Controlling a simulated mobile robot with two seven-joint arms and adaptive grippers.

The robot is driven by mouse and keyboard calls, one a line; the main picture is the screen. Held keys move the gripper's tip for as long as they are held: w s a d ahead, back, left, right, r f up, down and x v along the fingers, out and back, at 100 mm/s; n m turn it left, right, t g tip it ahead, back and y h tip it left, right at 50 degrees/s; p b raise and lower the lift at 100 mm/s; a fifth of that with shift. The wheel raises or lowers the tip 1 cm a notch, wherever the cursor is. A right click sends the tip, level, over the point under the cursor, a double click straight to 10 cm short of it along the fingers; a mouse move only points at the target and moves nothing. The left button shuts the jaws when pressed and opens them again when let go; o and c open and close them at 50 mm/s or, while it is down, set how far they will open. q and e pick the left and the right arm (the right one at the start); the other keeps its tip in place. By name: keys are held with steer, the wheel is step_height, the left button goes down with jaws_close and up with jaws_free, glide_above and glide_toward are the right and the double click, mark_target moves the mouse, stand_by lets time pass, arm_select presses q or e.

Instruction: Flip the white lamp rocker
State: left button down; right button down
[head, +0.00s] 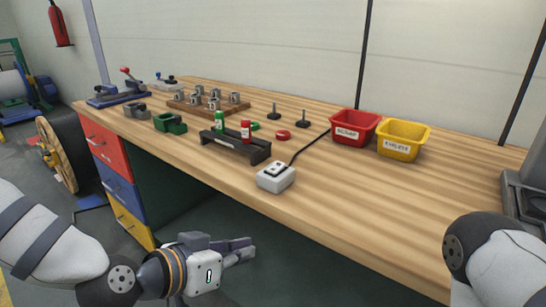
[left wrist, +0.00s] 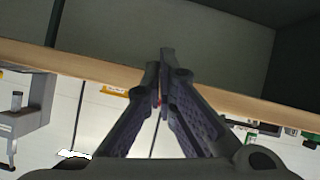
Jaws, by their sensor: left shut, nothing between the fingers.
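A white switch box (head: 276,178) sits near the front edge of the wooden bench. The white rocker (head: 275,167) is on its top, in a dark surround; which way it is tipped is too small to tell. A black cable runs from the box toward the back right. My left gripper (head: 246,249) is in front of the bench, below the box and apart from it. It is shut and empty, and its fingers also show together in the left wrist view (left wrist: 162,75). My right arm shows at the right edge, but its gripper is out of view.
The bench front edge lies between my left gripper and the box. The bench top right of the box is clear.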

mark_target(273, 171)
arm_select(q)
steer(key=w+r+m+t+h, duration=0.1)
steer(key=w+r+t, duration=0.1)
steer(key=r, duration=0.5)
steer(key=w+r+m+t+h, duration=0.1)
steer(key=w+r+t, duration=0.1)
steer(key=w+r, duration=0.3)
step_height(273, 171, up, 4)
steer(key=shift+w+a+f+b, duration=0.25)
steer(key=shift+w+a+b, duration=0.1)
steer(key=shift+a, duration=0.1)
arm_select(e)
steer(key=shift+s+f+g, duration=0.2)
steer(key=shift+f+g, duration=0.1)
steer(key=shift+f, duration=0.35)
